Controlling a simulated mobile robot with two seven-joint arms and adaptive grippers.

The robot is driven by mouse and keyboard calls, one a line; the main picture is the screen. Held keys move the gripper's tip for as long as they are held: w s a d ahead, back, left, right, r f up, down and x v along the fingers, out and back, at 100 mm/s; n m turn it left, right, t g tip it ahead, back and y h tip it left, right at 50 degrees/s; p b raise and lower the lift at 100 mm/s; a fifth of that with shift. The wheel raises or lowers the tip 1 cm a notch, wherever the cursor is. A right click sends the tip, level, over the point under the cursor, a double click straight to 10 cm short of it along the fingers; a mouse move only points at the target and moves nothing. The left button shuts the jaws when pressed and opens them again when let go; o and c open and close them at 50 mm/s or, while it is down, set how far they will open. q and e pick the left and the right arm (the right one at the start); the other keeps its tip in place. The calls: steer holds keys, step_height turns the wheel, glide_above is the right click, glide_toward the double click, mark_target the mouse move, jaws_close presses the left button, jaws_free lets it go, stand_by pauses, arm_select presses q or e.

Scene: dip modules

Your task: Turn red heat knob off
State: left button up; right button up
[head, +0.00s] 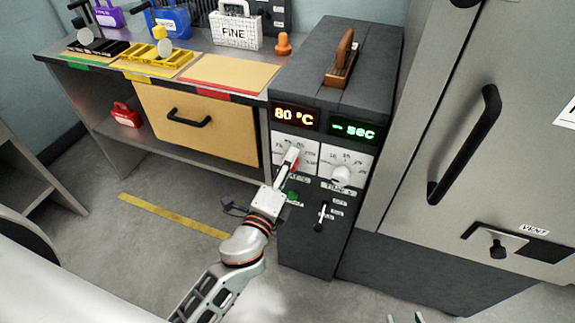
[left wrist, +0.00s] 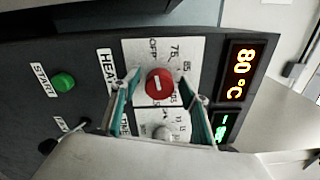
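The red heat knob (left wrist: 160,86) sits on a white dial plate marked OFF, 75 and 85 in the left wrist view. A short white mark shows on its face; I cannot tell which setting it points to. The orange display (head: 295,117) above the dial reads 80 °C. My left gripper (left wrist: 163,104) is open, with one finger on each side of the knob; contact is not clear. In the head view my left gripper (head: 291,160) hides most of the knob. My right gripper (head: 404,319) shows only its two separated fingertips at the bottom edge.
A white time knob (head: 341,174) sits right of the heat dial, under a green display (head: 353,131). Below are a green start button (head: 292,197) and a black lever switch (head: 321,217). A grey cabinet with a black handle (head: 464,145) stands right; a workbench (head: 215,62) stands left.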

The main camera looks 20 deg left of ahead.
arm_select(q)
steer(key=shift+s, duration=0.1)
arm_select(e)
steer(key=shift+f, duration=0.1)
arm_select(q)
steer(key=s, duration=1.1)
steer(key=shift+s+a, duration=0.2)
steer(key=shift+s, duration=0.2)
arm_select(e)
steer(key=shift+w+r, duration=0.1)
steer(key=shift+r, duration=0.1)
arm_select(q)
steer(key=s+a+f+n+g+h+p, duration=0.1)
steer(key=s+f+n+g+p, duration=0.1)
steer(key=s+f+n, duration=0.3)
steer(key=s+a+f+n+g+h+p, duration=0.1)
steer(key=s+f+n+g, duration=0.4)
steer(key=f+n, duration=0.7)
steer(key=shift+s+a+f+p, duration=0.35)
steer(key=shift+f+p, duration=0.2)
steer(key=shift+p, duration=0.25)
arm_select(e)
steer(key=r, duration=0.1)
steer(key=s+a+r, duration=0.1)
steer(key=shift+r, duration=0.3)
arm_select(q)
steer(key=shift+w, duration=0.1)
arm_select(e)
steer(key=shift+w+r, duration=0.25)
steer(key=shift+r, duration=0.1)
